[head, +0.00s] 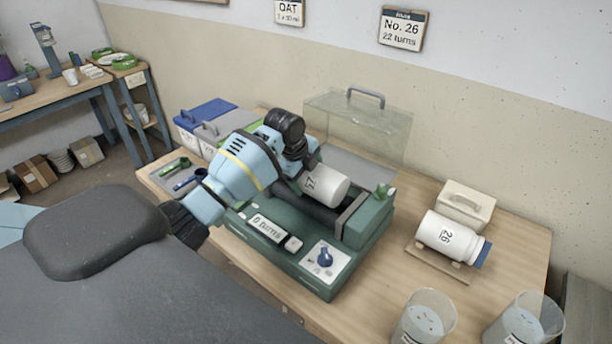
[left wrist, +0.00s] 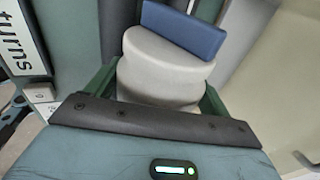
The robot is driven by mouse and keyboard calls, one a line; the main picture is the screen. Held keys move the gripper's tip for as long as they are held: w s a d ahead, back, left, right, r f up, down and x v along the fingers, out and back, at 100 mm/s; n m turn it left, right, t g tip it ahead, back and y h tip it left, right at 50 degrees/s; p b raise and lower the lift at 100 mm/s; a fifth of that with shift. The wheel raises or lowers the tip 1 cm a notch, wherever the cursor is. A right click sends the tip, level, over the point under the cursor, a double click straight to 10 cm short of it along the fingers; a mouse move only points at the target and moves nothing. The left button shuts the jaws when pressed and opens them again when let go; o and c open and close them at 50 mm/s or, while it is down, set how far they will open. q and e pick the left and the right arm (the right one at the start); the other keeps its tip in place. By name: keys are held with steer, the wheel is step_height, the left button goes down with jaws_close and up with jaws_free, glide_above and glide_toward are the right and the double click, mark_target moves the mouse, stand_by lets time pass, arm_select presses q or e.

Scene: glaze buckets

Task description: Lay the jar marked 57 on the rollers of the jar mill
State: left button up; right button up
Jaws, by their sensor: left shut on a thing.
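The white jar (head: 326,187) is over the dark rollers of the green jar mill (head: 283,255), lying on its side. Its mark is partly covered; a 7 shows and the digit before it is unclear. Whether it touches the rollers or hangs just above I cannot tell. My left gripper (head: 300,172) is shut on this jar from the left and covers its far end. In the left wrist view the jar (left wrist: 165,68) sits between the green fingers (left wrist: 160,95), its blue lid (left wrist: 184,28) beyond. The right gripper is not in view.
Another white jar (head: 447,238), marked 26, lies on a wooden rest at right. A clear cover with a handle (head: 360,120) stands behind the mill. Two clear beakers (head: 425,318) stand at the front right. Bins (head: 207,114) and a tool tray (head: 180,172) are at left.

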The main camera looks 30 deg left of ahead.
arm_select(q)
steer(key=o, duration=1.4)
steer(key=shift+s+f+g, duration=0.15)
steer(key=shift+f+g, duration=0.15)
steer(key=shift+f, duration=0.45)
steer(key=shift+o, duration=0.3)
steer(key=shift+s+d+r, duration=0.1)
steer(key=shift+s+d, duration=0.05)
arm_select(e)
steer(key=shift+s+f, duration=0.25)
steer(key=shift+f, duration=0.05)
arm_select(q)
steer(key=shift+f, duration=0.25)
steer(key=v, duration=0.3)
steer(key=shift+w+r, duration=0.3)
steer(key=shift+r, duration=0.2)
steer(key=v, duration=0.5)
steer(key=shift+s+r, duration=0.15)
steer(key=shift+r, duration=0.15)
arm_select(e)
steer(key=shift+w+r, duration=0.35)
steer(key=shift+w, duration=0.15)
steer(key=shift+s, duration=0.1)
